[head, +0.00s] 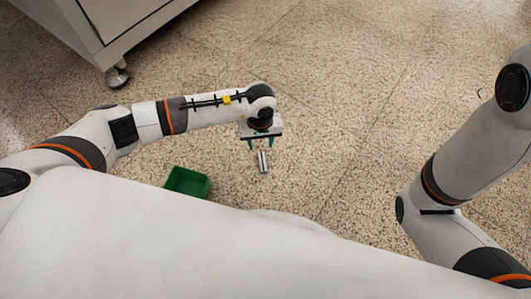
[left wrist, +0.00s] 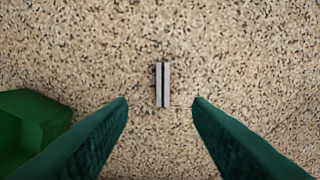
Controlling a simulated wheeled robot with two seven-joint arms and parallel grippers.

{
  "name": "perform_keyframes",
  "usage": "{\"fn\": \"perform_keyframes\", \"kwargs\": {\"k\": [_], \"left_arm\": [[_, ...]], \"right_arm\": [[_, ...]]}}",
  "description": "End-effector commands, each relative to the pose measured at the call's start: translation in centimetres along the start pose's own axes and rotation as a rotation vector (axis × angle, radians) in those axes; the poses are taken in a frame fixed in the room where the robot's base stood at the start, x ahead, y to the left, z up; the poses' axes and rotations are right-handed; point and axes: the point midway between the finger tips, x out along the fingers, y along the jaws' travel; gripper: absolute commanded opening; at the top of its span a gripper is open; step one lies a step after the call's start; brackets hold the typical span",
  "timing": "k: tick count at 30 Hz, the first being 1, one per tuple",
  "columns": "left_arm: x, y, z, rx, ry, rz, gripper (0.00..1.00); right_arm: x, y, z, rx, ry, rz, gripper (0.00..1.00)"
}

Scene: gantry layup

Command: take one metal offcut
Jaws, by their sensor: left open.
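A small silvery metal offcut (head: 262,162) lies on the speckled floor, just below my left gripper in the head view. In the left wrist view the offcut (left wrist: 162,84) looks like a short bar with a dark lengthwise groove, standing up and down in the picture. My left gripper (head: 261,143) points down at the floor, and its green fingers (left wrist: 160,100) are open. The offcut appears between and slightly beyond the fingertips, apart from both. Nothing is held. My right arm shows at the right, but its gripper is out of view.
A grey cabinet (head: 150,35) on casters stands at the upper left. The floor around the offcut is otherwise clear.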

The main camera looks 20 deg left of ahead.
Motion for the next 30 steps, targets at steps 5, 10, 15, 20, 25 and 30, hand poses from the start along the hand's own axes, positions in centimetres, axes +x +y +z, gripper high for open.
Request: {"fn": "perform_keyframes", "kwargs": {"k": [5,10,15,20,25,30], "left_arm": [[3.1,0.0,-0.1,-0.001,0.003,0.000,0.45],[6.0,-0.2,-0.2,-0.002,0.003,-0.003,0.45],[6.9,-0.2,-0.1,-0.002,0.002,-0.006,0.45],[8.1,-0.3,-0.2,-0.001,0.004,-0.005,0.45],[10.3,-0.5,-0.3,-0.002,0.004,-0.006,0.45],[11.9,-0.5,-0.3,-0.002,0.003,-0.005,0.45]], "right_arm": [[-2.2,0.5,0.8,0.000,-0.001,0.000,0.36],[-4.3,0.9,1.5,0.001,0.001,-0.001,0.36],[-5.0,1.0,1.6,0.001,0.005,-0.001,0.36],[-6.2,1.3,2.0,0.001,0.005,-0.001,0.36],[-8.4,1.7,2.8,0.001,0.004,-0.001,0.36],[-9.6,2.0,3.2,0.001,0.005,-0.001,0.36]]}}
